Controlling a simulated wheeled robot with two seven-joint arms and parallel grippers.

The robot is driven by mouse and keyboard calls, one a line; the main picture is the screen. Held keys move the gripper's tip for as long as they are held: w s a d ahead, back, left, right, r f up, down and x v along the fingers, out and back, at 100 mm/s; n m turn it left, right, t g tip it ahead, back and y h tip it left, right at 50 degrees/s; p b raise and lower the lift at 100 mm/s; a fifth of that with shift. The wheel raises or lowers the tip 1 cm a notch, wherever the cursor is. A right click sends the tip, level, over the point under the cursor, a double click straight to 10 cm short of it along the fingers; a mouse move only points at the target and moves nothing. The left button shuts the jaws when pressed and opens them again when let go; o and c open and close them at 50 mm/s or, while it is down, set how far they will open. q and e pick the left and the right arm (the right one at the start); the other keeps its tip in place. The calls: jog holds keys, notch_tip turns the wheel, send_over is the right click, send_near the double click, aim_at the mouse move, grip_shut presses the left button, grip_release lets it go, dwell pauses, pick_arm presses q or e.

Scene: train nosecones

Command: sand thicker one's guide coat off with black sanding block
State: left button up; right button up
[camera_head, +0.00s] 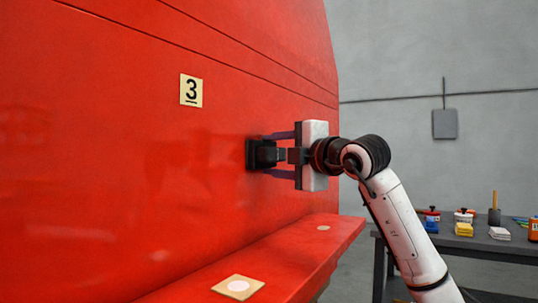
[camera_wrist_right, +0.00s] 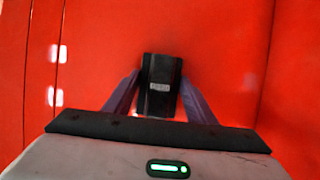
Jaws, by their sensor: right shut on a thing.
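The black sanding block (camera_head: 253,154) is in my right gripper (camera_head: 274,153), with its flat face at the red nosecone panel (camera_head: 120,150). The block looks to be touching the panel or very close to it; the contact line is hard to see. In the right wrist view, the block (camera_wrist_right: 160,70) sits between the two purple fingers of the gripper (camera_wrist_right: 160,92). I cannot make out a clear guide coat patch; the panel shows only faint shading and reflections. My left gripper is out of view.
A red ledge (camera_head: 290,250) juts out below the block. It carries a near card with a white disc (camera_head: 238,287) and a smaller far disc (camera_head: 323,227). A dark table (camera_head: 478,243) with blocks, bottles and a brush cup stands at right.

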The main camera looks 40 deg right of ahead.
aim_at(285, 155)
jog(key=shift+w+d+p, duration=0.25)
jog(key=shift+w+d, duration=0.15)
jog(key=shift+d, duration=0.45)
jog(key=shift+w+d+p, duration=0.25)
jog(key=shift+w+d, duration=0.15)
jog(key=shift+d, duration=0.55)
jog(key=shift+f, duration=0.1)
